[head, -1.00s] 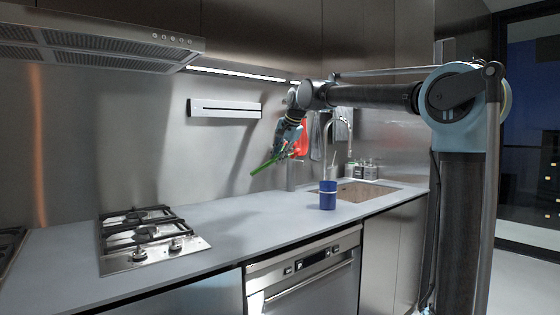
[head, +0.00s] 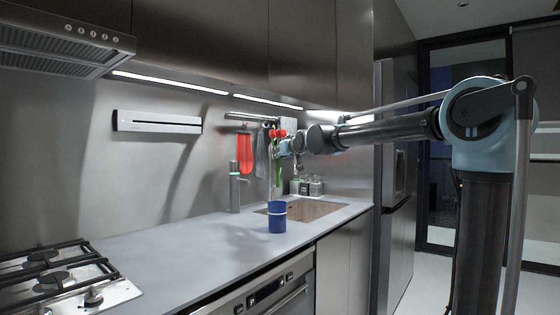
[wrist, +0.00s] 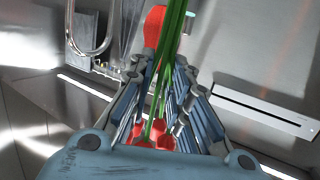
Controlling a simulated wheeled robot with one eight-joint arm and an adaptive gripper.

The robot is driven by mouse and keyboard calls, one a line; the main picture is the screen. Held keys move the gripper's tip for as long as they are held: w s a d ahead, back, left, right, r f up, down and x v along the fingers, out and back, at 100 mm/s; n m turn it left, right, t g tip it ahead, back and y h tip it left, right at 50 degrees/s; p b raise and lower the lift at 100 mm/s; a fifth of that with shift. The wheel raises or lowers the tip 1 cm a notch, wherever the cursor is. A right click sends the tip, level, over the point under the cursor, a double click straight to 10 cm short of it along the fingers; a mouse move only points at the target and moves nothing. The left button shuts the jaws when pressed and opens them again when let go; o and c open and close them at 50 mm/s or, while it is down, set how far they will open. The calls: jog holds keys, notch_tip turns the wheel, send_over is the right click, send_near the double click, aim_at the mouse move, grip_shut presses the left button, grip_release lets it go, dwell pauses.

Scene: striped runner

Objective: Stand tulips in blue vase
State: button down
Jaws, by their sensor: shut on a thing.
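The tulips (head: 277,133) have red heads at the top and green stems (head: 276,174) hanging down almost upright. My gripper (head: 279,149) is shut on them just below the heads. The blue vase (head: 277,218) stands upright on the grey counter under the stems. The stem ends look a little above the vase rim, or close to it; the exact gap and depth are hard to tell. In the wrist view the green stems (wrist: 173,45) run out between my gripper's fingers (wrist: 160,85), with red heads (wrist: 150,134) near the palm. The vase is not visible there.
A red hanging item (head: 245,153) and cloths hang on the wall. The stove (head: 60,280) is at left; the counter (head: 180,256) between is clear.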

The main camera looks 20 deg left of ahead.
aim_at(279, 174)
jog(key=shift+f, duration=4.45)
notch_tip(279, 174, down, 8)
jog(key=shift+r, duration=0.25)
jog(key=shift+f, duration=1)
jog(key=c, duration=1.4)
grip_release()
jog(key=shift+v, duration=6)
jog(key=shift+w+d+f, duration=0.1)
jog(key=shift+d, duration=0.1)
